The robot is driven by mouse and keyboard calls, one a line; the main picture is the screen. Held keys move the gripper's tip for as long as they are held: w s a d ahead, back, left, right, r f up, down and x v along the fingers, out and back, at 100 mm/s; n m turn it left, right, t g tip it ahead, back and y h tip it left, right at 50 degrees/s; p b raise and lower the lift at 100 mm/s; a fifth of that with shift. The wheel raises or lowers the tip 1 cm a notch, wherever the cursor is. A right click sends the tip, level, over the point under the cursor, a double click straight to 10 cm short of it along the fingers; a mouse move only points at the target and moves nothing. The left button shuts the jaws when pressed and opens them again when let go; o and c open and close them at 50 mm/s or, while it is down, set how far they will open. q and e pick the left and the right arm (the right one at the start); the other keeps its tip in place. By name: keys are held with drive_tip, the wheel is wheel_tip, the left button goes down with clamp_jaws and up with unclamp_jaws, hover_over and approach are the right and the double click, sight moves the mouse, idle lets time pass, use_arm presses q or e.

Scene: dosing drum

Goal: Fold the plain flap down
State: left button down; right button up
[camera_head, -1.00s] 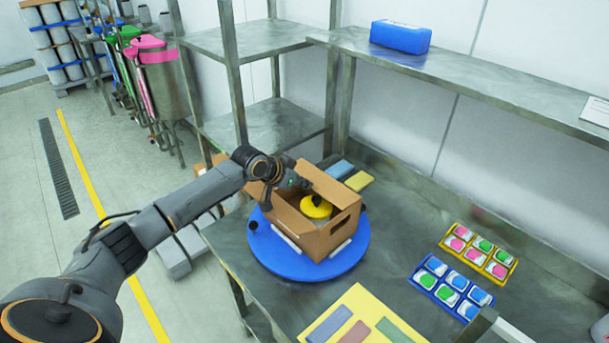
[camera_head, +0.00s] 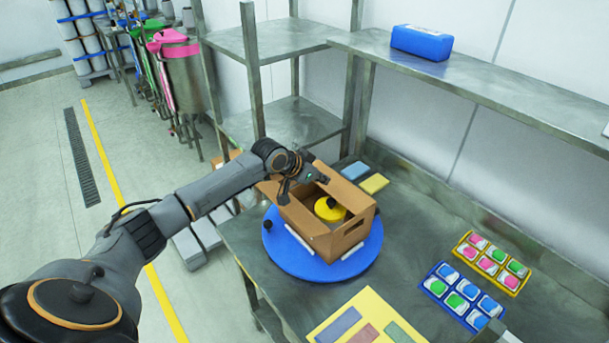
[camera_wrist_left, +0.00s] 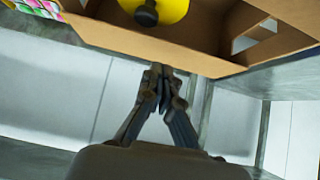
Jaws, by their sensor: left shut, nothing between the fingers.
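An open brown cardboard box (camera_head: 350,238) stands on a blue round turntable (camera_head: 290,262). A yellow round thing (camera_head: 328,209) with a black knob lies inside it and also shows in the left wrist view (camera_wrist_left: 172,10). A brown flap (camera_head: 347,193) stands up along the box's back side; another flap (camera_head: 266,187) shows at the left, partly behind my arm. I cannot tell which is the plain one. My left gripper (camera_head: 323,179) is shut and empty, by the back flap's upper left end. In the left wrist view its fingertips (camera_wrist_left: 161,72) meet the cardboard edge (camera_wrist_left: 140,45); contact is unclear.
A blue and a yellow block (camera_head: 374,184) lie behind the box. Trays of coloured pieces (camera_head: 462,296) lie on the right of the metal table (camera_head: 420,240). A yellow board (camera_head: 365,318) lies in front. Metal shelf posts (camera_head: 252,75) stand behind my arm.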

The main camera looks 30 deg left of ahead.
use_arm(q)
drive_tip(key=s+a+r, duration=0.1)
drive_tip(key=s, duration=0.1)
drive_tip(key=s+a+r+b, duration=0.1)
drive_tip(key=s+r, duration=0.1)
drive_tip(key=s, duration=0.1)
drive_tip(key=s+a+r, duration=0.1)
drive_tip(key=s+r, duration=0.1)
drive_tip(key=s, duration=0.1)
drive_tip(key=shift+s+a+r, duration=0.1)
drive_tip(key=shift+s+r, duration=0.05)
drive_tip(key=shift+s, duration=0.1)
drive_tip(key=shift+s+a+r+b, duration=0.1)
drive_tip(key=shift+s+r+b, duration=0.15)
drive_tip(key=shift+s+b, duration=0.15)
use_arm(e)
drive_tip(key=shift+s+a+f, duration=0.15)
drive_tip(key=shift+a+f, duration=0.2)
drive_tip(key=shift+f, duration=0.05)
